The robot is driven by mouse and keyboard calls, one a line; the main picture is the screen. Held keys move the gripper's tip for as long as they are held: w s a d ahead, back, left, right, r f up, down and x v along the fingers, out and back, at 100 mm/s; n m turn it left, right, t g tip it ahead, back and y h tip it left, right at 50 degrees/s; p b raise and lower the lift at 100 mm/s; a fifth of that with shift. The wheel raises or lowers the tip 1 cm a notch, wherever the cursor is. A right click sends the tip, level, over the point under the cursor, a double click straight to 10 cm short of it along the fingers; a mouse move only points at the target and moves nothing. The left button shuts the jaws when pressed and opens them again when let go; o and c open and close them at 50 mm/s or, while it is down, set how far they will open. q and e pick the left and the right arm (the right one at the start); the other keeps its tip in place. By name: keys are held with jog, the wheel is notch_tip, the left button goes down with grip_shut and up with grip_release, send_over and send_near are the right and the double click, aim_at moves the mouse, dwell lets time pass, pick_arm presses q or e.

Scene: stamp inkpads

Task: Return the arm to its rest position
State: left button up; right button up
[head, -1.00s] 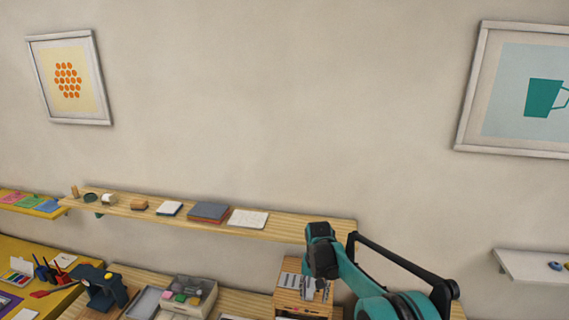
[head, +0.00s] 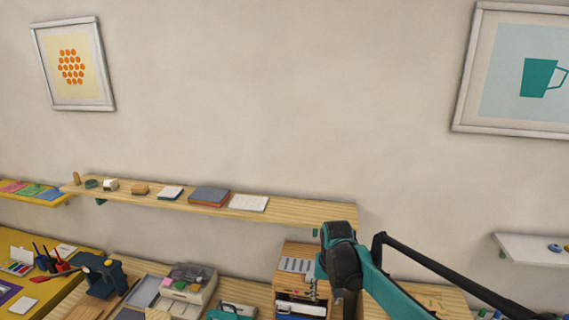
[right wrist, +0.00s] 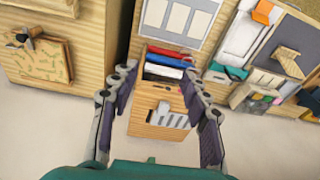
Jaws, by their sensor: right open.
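My right arm (head: 375,285), teal and black, reaches in from the lower right in the head view, in front of the wooden sorter. In the right wrist view my right gripper (right wrist: 157,78) is open, with its two grey fingers apart and nothing between them. Beyond the fingers stands a wooden sorter (right wrist: 150,124) with red, blue and white items in its slots. The sorter (head: 293,250) also shows in the head view, partly hidden by my arm. My left gripper is not in view.
A wall shelf (head: 300,211) holds small items and books. Below it, a bench carries a sectioned box (head: 188,283) and a grey tray (head: 143,291). A yellow table (head: 50,300) stands at left, a white shelf (head: 530,247) at right.

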jog(key=s+d+f+n+t+b, duration=0.1)
jog(key=s+d+f+t+b, duration=0.1)
jog(key=s+f+b, duration=0.8)
jog(key=s+d+f+t+b, duration=0.3)
jog(key=s+d+f+b, duration=0.1)
jog(key=s+f+b, duration=0.7)
jog(key=s+b, duration=0.2)
jog(key=s, duration=0.2)
jog(key=shift+n+t, duration=0.3)
jog(key=shift+n, duration=0.1)
